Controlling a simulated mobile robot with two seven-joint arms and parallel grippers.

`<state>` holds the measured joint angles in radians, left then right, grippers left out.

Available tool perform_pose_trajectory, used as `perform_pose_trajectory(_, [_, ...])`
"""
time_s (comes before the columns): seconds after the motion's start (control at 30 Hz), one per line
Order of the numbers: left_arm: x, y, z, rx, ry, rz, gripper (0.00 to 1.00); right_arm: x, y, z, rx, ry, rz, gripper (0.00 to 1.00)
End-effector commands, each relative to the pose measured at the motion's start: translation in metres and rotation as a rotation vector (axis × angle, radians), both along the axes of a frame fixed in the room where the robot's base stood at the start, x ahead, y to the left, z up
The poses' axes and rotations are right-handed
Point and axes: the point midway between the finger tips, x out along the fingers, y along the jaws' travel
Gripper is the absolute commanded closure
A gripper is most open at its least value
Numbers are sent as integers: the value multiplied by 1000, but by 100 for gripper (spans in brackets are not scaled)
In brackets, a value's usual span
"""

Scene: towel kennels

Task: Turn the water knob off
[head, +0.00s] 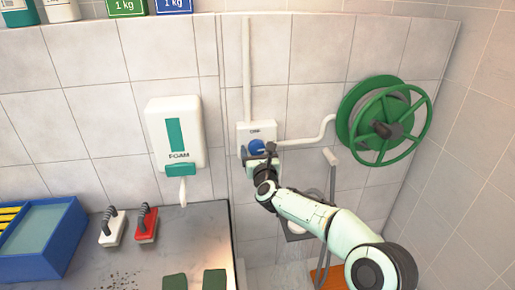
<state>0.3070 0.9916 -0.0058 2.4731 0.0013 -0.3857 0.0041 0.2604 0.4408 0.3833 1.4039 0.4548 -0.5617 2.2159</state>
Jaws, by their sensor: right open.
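The water knob (256,147) is blue and sits on a white wall box (243,133) with small lettering on its upper part. My right gripper (259,157) is at the knob's lower front, with its open jaws close around or against it. The gripper partly covers the knob, so I cannot tell whether the fingers touch it. My left gripper is not in the head view.
A green hose reel (385,122) hangs on the wall to the right, joined to the box by a white pipe (310,140). A foam dispenser (176,133) is at left. Brushes and a blue tray (45,245) lie on the grey counter (190,228).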

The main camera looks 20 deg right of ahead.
Motion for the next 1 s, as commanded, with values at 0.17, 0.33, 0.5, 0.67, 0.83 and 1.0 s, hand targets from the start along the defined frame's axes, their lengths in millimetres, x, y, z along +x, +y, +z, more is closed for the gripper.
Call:
perform_pose_trajectory(0.17, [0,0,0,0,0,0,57,1,0,-1,0,0,0,19])
perform_pose_trajectory(0.33, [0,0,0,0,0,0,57,0,0,-1,0,0,0,48])
perform_pose_trajectory(0.5, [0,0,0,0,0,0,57,0,0,-1,0,0,0,73])
perform_pose_trajectory(0.67, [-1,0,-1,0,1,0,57,0,0,-1,-11,2,0,73])
perform_pose_trajectory(0.83, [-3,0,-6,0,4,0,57,0,0,-1,-61,14,1,73])
perform_pose_trajectory(1.0, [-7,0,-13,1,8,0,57,0,0,-1,-163,39,0,73])
